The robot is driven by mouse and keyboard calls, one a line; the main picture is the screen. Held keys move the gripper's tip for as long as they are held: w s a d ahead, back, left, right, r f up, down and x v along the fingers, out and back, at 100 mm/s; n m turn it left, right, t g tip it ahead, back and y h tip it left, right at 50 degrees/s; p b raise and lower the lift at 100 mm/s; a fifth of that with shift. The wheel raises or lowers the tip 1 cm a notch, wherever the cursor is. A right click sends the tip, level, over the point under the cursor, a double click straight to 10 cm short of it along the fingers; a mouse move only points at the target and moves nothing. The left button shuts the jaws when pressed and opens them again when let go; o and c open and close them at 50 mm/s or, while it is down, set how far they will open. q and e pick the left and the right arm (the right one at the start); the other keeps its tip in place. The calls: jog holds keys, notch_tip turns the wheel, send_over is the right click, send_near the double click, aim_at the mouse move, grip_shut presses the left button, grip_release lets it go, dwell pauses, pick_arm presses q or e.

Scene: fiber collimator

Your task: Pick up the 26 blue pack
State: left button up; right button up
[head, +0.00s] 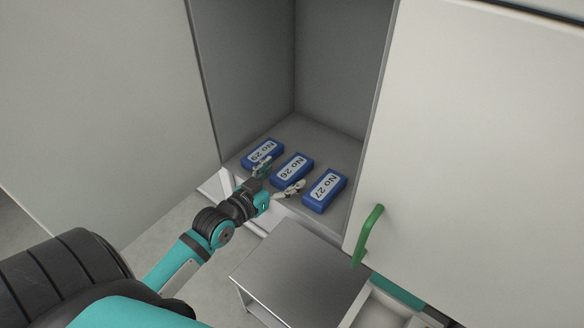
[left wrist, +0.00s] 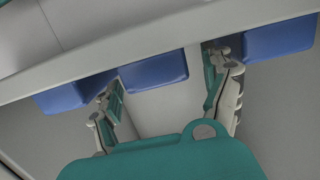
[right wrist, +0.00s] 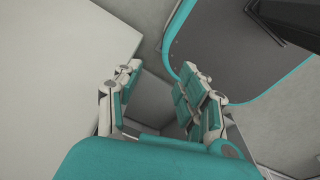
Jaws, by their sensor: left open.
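The blue pack labelled No 26 (head: 292,169) lies flat in the middle of a row of three on the cabinet floor. My left gripper (head: 277,178) is open and empty at the front edge of the cabinet, its fingers spread on either side of the near end of this pack. In the left wrist view the middle blue pack (left wrist: 155,71) shows between and beyond the open left fingers (left wrist: 166,70). Its label is not visible there. My right gripper (right wrist: 160,72) has its fingers apart, with nothing between them, in the right wrist view.
Blue packs No 29 (head: 262,154) and No 27 (head: 325,191) lie close on either side. The cabinet's grey side wall (head: 240,75) and a white door with a green handle (head: 368,236) bound the opening. A grey-topped stand (head: 300,275) is below in front.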

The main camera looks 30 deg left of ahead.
aim_at(291, 169)
pick_arm(q)
jog(key=w, duration=0.3)
jog(key=shift+w+d+f, duration=0.1)
jog(key=shift+d+f, duration=0.05)
jog(key=shift+f, duration=0.15)
jog(key=c, duration=1.3)
jog(key=shift+o, duration=0.2)
pick_arm(e)
jog(key=shift+r, duration=0.6)
pick_arm(q)
jog(key=shift+r, duration=0.2)
